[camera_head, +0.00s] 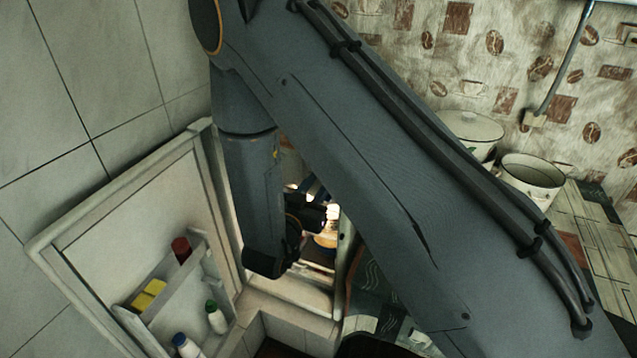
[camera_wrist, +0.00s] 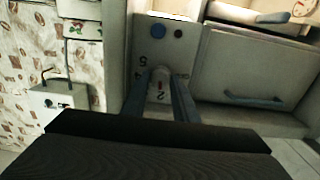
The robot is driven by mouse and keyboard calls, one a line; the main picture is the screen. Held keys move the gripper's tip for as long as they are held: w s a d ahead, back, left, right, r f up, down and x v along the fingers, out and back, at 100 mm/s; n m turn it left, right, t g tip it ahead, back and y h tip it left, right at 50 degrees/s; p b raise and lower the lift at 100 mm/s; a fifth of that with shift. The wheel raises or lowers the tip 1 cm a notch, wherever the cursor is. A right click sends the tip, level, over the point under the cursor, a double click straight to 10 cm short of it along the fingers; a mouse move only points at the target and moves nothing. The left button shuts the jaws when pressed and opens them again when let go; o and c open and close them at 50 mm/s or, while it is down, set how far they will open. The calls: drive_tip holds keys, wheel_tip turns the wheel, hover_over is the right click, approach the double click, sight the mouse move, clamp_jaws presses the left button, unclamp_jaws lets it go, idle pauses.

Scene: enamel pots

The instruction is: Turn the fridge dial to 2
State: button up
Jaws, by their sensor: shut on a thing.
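The pale fridge dial (camera_wrist: 160,77) sits on a light control panel (camera_wrist: 150,48) inside the fridge, in the upper middle of the wrist view. My gripper (camera_wrist: 160,88) has its two blue-grey fingers on either side of the dial and is shut on it. The digits 5 and 4 show left of the dial and a 2 below it. A small red mark shows just above the 2; the fingers hide other digits. In the head view my gripper (camera_head: 312,212) reaches into the open, lit fridge, and the dial is hidden.
The fridge door (camera_head: 130,225) stands open at left, its shelf holding bottles and a yellow item (camera_head: 148,296). Enamel pots (camera_head: 532,176) stand at right behind my arm.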

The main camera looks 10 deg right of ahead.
drive_tip(key=o, duration=1.1)
drive_tip(key=shift+c, duration=0.2)
drive_tip(key=shift+s, duration=0.1)
drive_tip(key=b+v, duration=0.2)
drive_tip(key=v, duration=0.5)
drive_tip(key=shift+s+a, duration=0.2)
drive_tip(key=shift+s, duration=0.05)
